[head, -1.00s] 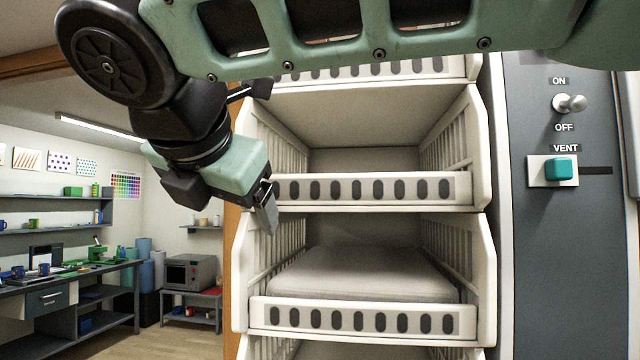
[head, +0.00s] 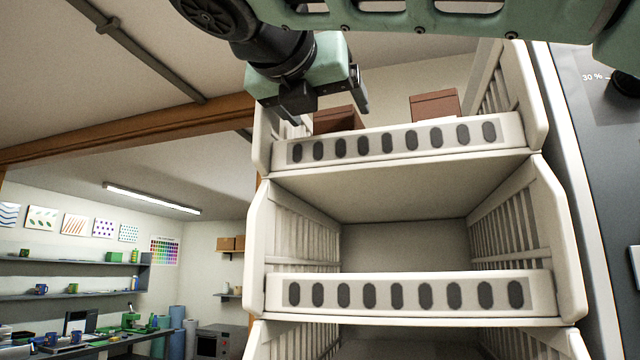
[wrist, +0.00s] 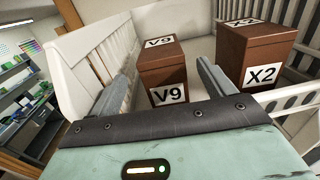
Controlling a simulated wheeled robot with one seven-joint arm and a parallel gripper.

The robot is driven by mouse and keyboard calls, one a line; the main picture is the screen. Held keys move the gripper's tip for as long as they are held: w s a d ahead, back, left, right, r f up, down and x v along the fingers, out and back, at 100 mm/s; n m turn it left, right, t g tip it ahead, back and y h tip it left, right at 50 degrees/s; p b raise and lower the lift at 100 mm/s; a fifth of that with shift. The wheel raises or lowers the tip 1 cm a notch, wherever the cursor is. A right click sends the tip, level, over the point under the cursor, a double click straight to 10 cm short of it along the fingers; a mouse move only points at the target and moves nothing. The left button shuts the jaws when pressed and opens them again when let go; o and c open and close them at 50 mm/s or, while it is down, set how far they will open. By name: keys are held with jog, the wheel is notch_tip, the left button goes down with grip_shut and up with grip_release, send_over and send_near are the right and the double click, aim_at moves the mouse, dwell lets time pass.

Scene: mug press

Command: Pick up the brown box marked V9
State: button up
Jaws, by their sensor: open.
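The brown box marked V9 (wrist: 162,70) stands in the top white bin in the wrist view, with labels on its top and near face. In the head view, the left brown box (head: 337,119) shows only its upper part above the bin's front wall. My gripper (wrist: 166,68) is open and empty. In the wrist view its fingers point toward the V9 box, one to each side, with the box beyond them. In the head view my gripper (head: 330,92) is at the bin's left front, close to the left box. I cannot tell the exact gap.
A second brown box, marked X2 (wrist: 262,52), stands right of V9 in the same bin, also seen in the head view (head: 434,105). The bin's slotted front wall (head: 400,142) and slatted sides are close. An empty-looking bin (head: 405,292) is below.

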aim_at(331, 116)
jog(key=x, duration=0.3)
jog(key=shift+p, duration=0.35)
jog(key=p+x, duration=0.2)
jog(key=x, duration=0.2)
jog(key=shift+w+d+r+p, duration=0.25)
jog(key=shift+w+d+p, duration=0.05)
jog(key=shift+d+p, duration=0.1)
jog(key=shift+w+f, duration=0.15)
jog(key=shift+w, duration=0.1)
jog(key=c, duration=1.3)
